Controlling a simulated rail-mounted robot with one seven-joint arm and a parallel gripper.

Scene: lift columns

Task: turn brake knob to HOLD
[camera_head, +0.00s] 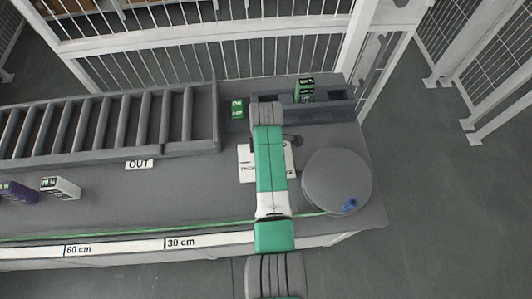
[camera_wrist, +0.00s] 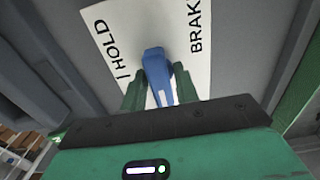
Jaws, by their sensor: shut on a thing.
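The brake knob (camera_wrist: 157,72) is blue and sits on a white panel (camera_wrist: 105,40) in the wrist view. The panel reads HOLD on the left and BRAK, cut off, on the right. My gripper (camera_wrist: 158,80) has its two green fingers on either side of the knob, shut on it. The knob lies roughly upright in the picture, between the two labels; I cannot tell which mark it points to. In the head view my arm covers the knob, and only parts of the white panel (camera_head: 252,175) show.
A grey round disc (camera_head: 330,178) with a blue piece (camera_head: 349,206) stands right of the panel. A grey bin (camera_head: 337,105) holds green boxes (camera_head: 304,90). A roller rack (camera_head: 110,125) fills the left. A white box (camera_head: 61,187) and a purple box (camera_head: 18,191) lie before it.

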